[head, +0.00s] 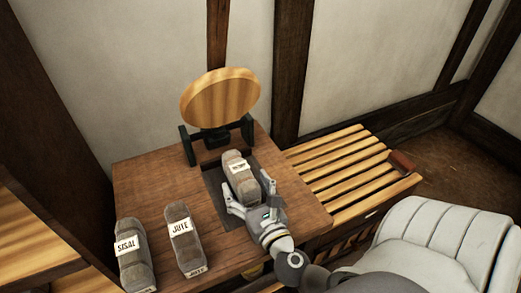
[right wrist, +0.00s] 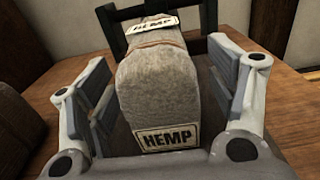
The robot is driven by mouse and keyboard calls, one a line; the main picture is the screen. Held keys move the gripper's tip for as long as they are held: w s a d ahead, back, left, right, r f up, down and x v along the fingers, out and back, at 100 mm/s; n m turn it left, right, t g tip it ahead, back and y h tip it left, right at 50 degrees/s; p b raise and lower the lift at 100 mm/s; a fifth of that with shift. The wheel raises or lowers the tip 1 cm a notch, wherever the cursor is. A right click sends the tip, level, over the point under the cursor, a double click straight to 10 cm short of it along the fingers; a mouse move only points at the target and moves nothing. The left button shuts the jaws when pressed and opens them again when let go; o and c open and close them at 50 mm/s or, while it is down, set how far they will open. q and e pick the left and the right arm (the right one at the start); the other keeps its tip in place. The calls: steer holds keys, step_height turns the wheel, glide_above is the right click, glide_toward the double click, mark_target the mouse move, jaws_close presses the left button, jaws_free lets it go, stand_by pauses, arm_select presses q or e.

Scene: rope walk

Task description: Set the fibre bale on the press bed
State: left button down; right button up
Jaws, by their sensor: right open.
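The grey fibre bale labelled HEMP (head: 241,181) sits on the dark press bed (head: 214,188), set in the wooden table top. In the right wrist view the bale (right wrist: 160,90) fills the middle, with one label on top and one on its near end. My right gripper (head: 249,188) is open, its fingers on either side of the bale's near part. In the right wrist view gaps show between the finger pads and the bale. The bale's underside is hidden. My left gripper is not in view.
A round wooden press plate (head: 220,97) stands raised behind the bed on a dark bracket (head: 187,146). Bales labelled SISAL (head: 132,262) and JUTE (head: 184,245) stand at the left front of the table. A slatted wooden rack (head: 340,165) adjoins the table's right side.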

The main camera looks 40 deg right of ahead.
mark_target(253, 199)
steer(key=b+v, duration=0.1)
steer(key=v, duration=0.3)
steer(key=shift+s+f, duration=0.2)
steer(key=b+v, duration=0.1)
steer(key=v, duration=0.2)
steer(key=shift+s, duration=0.25)
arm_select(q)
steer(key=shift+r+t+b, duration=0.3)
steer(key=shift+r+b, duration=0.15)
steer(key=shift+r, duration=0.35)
arm_select(e)
steer(key=shift+s+a+r, duration=0.1)
steer(key=shift+s, duration=0.35)
steer(key=shift+s+a+r, duration=0.15)
steer(key=shift+s, duration=0.25)
